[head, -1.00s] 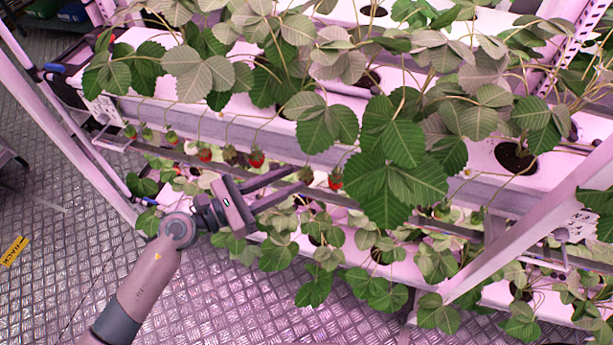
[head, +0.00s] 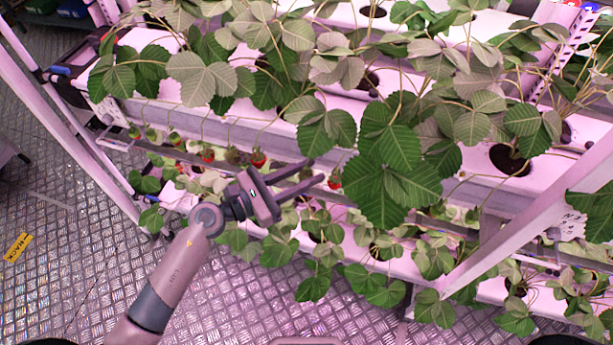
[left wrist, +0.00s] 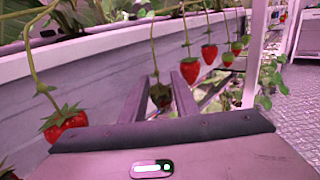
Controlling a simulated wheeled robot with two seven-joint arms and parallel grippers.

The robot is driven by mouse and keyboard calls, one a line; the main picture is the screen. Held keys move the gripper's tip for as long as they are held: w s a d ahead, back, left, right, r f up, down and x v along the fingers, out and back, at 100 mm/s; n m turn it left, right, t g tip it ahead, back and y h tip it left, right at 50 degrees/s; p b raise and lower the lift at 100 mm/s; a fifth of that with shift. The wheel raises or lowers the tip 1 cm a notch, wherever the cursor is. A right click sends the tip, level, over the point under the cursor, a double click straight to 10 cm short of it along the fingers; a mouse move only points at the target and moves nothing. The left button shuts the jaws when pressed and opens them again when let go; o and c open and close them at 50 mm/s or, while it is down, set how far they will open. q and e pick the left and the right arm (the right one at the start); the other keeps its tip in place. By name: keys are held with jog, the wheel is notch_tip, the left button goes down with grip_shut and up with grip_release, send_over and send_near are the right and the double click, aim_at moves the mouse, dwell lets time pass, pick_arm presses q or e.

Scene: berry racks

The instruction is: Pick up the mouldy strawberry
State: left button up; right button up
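The mouldy strawberry (left wrist: 160,96) is a dark, brownish berry hanging on its stem in the left wrist view. It shows between and beyond the two fingers of my left gripper (left wrist: 165,84), close to the left finger. The fingers are parallel, apart and not closed on it; I cannot tell how far past the tips it hangs. In the head view my left gripper (head: 313,171) points right toward the hanging row. The berry ahead of it cannot be made out clearly there. My right gripper is not in view.
Red strawberries hang on both sides: a large one (left wrist: 65,123) at left and another (left wrist: 191,70) at right, with smaller ones beyond. The white gutter wall (left wrist: 100,72) runs behind the berries. Large leaves (head: 390,150) hang right of the gripper in the head view.

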aim_at(305, 174)
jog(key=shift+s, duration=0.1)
pick_arm(q)
jog(key=c, duration=0.4)
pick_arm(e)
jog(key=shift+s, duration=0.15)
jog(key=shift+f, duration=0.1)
